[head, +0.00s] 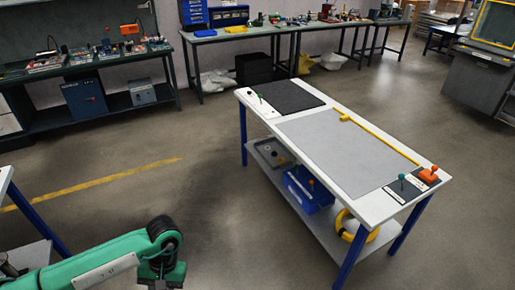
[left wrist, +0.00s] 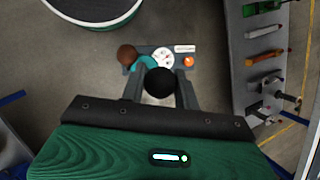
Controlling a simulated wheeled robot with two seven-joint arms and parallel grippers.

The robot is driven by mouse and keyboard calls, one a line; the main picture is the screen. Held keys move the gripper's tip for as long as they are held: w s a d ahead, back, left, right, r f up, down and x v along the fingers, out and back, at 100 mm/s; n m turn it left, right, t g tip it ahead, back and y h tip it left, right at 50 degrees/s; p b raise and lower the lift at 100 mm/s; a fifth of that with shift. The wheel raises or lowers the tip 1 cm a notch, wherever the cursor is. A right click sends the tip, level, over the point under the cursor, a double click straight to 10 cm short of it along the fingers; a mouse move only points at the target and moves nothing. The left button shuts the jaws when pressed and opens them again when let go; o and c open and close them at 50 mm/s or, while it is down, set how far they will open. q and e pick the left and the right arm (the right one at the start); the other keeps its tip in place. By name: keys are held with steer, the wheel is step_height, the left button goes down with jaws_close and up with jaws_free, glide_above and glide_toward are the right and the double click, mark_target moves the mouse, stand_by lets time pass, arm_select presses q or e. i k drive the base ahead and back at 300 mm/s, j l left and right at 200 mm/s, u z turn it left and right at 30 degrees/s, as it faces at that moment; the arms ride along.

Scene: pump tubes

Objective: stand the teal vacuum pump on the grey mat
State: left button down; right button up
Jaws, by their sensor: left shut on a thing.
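My left gripper (left wrist: 163,74) is shut on the teal vacuum pump (left wrist: 143,62) in the left wrist view. The pump shows a teal curved part, a brown knob, a white round face and an orange knob, with a black ball close to the camera. The fingers hide part of it. It is held above the floor. The grey mat (head: 345,155) lies bare on the white table in the head view, well to the right of my left arm. That arm comes in at the lower left, but its jaws are not visible there. My right gripper is in neither view.
The white table also has a black mat (head: 287,97), a yellow bar (head: 385,140) and small parts with green and orange knobs at its ends. A blue bin (head: 307,190) is on its lower shelf. Open floor separates my arm from it. Tools (left wrist: 265,57) lie on a surface at right.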

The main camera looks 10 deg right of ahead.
mark_target(333, 143)
steer(key=i+z, duration=0.2)
steer(key=z, duration=0.25)
steer(key=i+j+z, duration=0.1)
steer(key=z, duration=0.3)
steer(key=i+j+z, duration=0.2)
steer(key=z, duration=0.25)
